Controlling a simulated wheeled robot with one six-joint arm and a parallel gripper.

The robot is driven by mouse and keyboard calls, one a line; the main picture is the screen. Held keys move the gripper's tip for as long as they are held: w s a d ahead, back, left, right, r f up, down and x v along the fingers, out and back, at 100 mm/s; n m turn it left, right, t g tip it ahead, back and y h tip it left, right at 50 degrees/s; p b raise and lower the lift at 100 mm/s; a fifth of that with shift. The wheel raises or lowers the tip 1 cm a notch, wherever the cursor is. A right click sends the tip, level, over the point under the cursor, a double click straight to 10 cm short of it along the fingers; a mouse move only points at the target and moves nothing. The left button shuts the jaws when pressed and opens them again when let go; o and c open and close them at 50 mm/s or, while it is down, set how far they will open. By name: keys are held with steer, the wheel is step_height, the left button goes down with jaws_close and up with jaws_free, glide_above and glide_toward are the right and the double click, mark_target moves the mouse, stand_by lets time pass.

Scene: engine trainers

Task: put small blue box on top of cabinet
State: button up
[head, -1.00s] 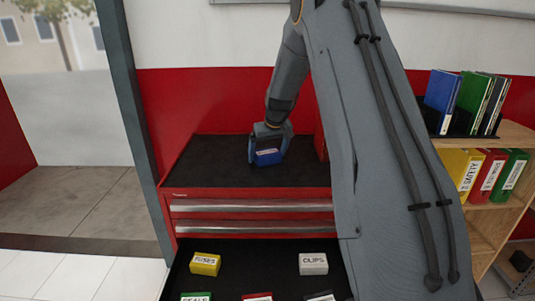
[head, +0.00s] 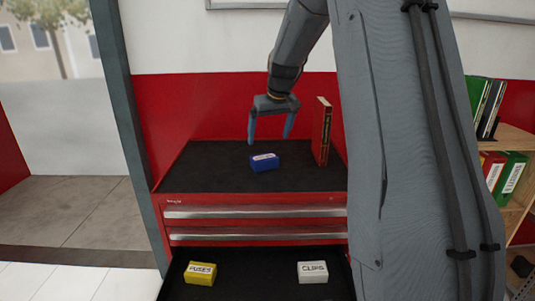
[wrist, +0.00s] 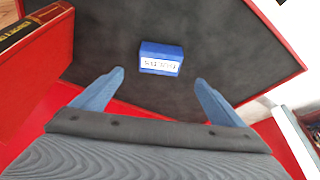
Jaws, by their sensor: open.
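The small blue box (head: 264,162) with a white label rests on the black top of the red cabinet (head: 215,170). It also shows in the wrist view (wrist: 161,58), apart from the fingers. My gripper (head: 269,141) is open and empty, raised above the box. In the wrist view its two blue fingertips (wrist: 158,77) are spread wide with the box beyond them.
A red book (head: 322,132) stands upright on the cabinet top, right of the box. An open drawer below holds a yellow box (head: 201,274) and a white box (head: 313,272). A wooden shelf (head: 516,140) with binders stands at the right. The left of the cabinet top is clear.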

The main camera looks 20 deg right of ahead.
steer(key=s+a+f+g, duration=0.1)
steer(key=s+a+f, duration=0.3)
steer(key=s, duration=0.7)
steer(key=s+a+f+g, duration=0.1)
steer(key=s+a+f, duration=0.4)
steer(key=s, duration=0.6)
steer(key=s+a+f+g, duration=0.1)
steer(key=s+a+f, duration=0.3)
steer(key=s+a, duration=0.3)
steer(key=s, duration=0.5)
steer(key=shift+f, duration=0.3)
steer(key=shift+w, duration=0.1)
